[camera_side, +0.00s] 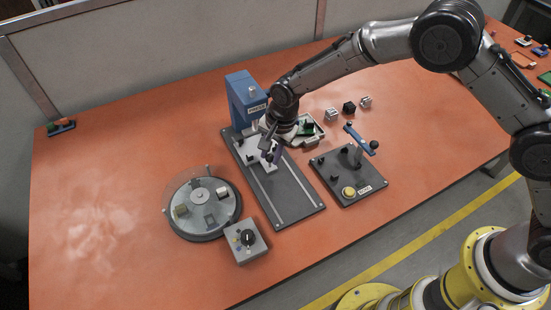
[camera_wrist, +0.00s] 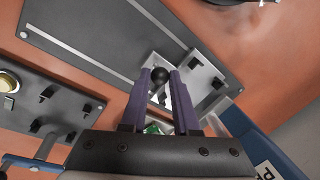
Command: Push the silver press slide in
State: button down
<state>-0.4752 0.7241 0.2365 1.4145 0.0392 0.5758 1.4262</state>
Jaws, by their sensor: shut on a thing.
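The silver press slide (camera_side: 257,152) sits on the dark grey rail plate (camera_side: 295,197), near its back end by the blue press (camera_side: 240,95). In the wrist view the slide (camera_wrist: 205,78) shows beyond my fingers, with a black ball knob (camera_wrist: 159,75) on it. My gripper (camera_side: 271,152) is down at the slide. In the wrist view its two purple fingers (camera_wrist: 161,88) stand on either side of the knob, shut on it. The side view partly hides the knob behind my gripper.
A round turntable (camera_side: 203,206) with small blocks and a grey dial box (camera_side: 246,240) stand to the left and front. A dark lever panel (camera_side: 350,178) is at the right. A light tray (camera_side: 308,130) and several small blocks lie behind my gripper.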

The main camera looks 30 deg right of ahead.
jog(key=shift+w, duration=0.75)
jog(key=c, duration=0.7)
grip_release()
jog(key=shift+o, duration=0.2)
notch_tip(320, 180, up, 14)
jog(key=s+d, duration=0.1)
jog(key=s, duration=0.1)
jog(key=shift+s+d+f, duration=0.15)
jog(key=shift+d+f, duration=0.05)
jog(key=shift+d, duration=0.05)
